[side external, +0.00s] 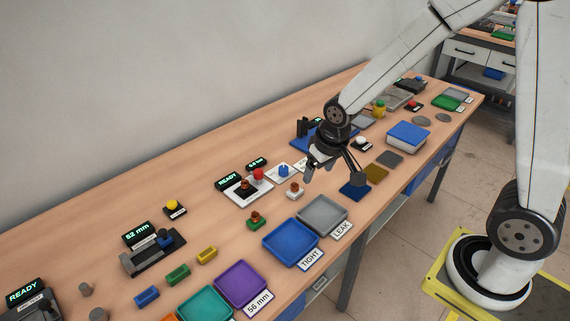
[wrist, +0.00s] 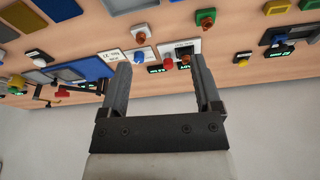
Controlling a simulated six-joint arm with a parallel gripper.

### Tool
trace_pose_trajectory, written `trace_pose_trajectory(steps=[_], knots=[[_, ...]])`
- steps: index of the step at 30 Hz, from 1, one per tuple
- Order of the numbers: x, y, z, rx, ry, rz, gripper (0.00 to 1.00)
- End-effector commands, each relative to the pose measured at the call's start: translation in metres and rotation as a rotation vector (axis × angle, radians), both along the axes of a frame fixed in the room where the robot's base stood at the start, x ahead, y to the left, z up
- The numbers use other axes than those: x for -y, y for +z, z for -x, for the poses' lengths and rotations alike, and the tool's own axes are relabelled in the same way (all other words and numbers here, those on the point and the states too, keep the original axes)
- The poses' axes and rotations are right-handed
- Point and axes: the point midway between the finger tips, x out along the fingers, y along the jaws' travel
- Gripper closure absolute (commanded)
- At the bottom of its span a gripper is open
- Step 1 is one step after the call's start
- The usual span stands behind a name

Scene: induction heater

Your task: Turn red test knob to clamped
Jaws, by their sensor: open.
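The red knob (side external: 258,174) stands on the test station, beside a white-framed dark plate (side external: 238,194) that carries a small brown-orange part (side external: 245,184). The knob also shows in the wrist view (wrist: 168,62), between the fingers in the picture. My gripper (wrist: 161,66) is open with nothing between its fingers. In the side view my gripper (side external: 320,170) hangs above the table to the right of the red knob, apart from it. The knob's pointer direction is too small to read.
A blue knob (side external: 283,171) on a white plate stands just right of the red one. A brown-orange fitting (side external: 294,188) is in front. Blue (side external: 291,262) and grey (side external: 341,209) trays lie nearer the front edge.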

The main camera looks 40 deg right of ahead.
Motion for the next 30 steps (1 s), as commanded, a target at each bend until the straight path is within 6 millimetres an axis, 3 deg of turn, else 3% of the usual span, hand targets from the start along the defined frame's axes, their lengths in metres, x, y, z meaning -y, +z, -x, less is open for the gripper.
trace_pose_trajectory(steps=[6,18,24,30], knots=[[0.004,-0.014,-0.064,0.023,-0.083,0.005,0.19],[0.011,-0.056,-0.164,0.080,-0.242,0.011,0.19],[0.014,-0.080,-0.202,0.113,-0.313,0.012,0.19],[0.016,-0.093,-0.220,0.132,-0.351,0.011,0.19]])
